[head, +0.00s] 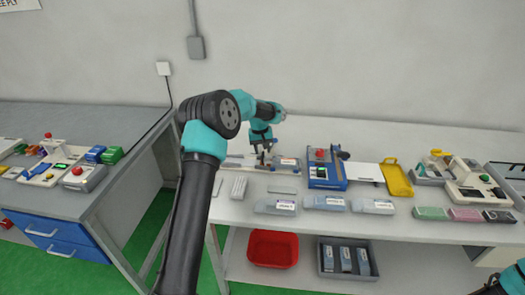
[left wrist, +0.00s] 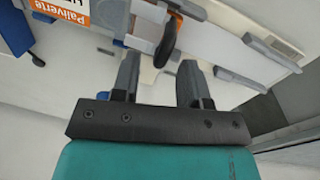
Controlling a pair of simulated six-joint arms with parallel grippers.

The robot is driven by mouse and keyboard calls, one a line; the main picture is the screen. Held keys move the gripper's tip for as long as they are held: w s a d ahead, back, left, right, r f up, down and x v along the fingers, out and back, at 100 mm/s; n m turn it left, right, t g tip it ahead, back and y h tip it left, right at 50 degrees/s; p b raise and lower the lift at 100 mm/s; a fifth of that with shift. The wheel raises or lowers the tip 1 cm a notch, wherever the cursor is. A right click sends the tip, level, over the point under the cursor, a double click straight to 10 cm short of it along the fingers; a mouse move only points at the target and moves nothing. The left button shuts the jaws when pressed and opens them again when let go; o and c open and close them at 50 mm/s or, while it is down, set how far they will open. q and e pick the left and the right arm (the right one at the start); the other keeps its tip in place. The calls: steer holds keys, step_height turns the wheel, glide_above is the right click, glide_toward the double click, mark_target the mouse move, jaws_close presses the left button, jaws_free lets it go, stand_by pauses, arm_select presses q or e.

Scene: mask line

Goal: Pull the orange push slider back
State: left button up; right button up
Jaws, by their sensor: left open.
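The orange push slider (left wrist: 169,40) shows in the left wrist view as a dark curved handle with orange along its edge. It stands on a pale track on the bench fixture. My left gripper (left wrist: 159,62) is open, with its two fingers apart and the lower end of the handle close to the gap between them. I cannot tell whether a finger touches it. In the head view my left gripper (head: 264,160) is low over the white fixture (head: 236,162), and the slider is not clear there. My right gripper is not in view; only part of my right arm shows at the lower right corner.
A blue-framed device (head: 325,170) stands right of the fixture, with a yellow tray (head: 396,179) beyond it. A red bin (head: 272,248) is on the shelf below. An orange-and-white label (left wrist: 62,14) is near the slider.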

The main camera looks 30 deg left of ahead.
arm_select(q)
steer(key=shift+f, duration=0.4)
jaws_close()
stand_by(0.4)
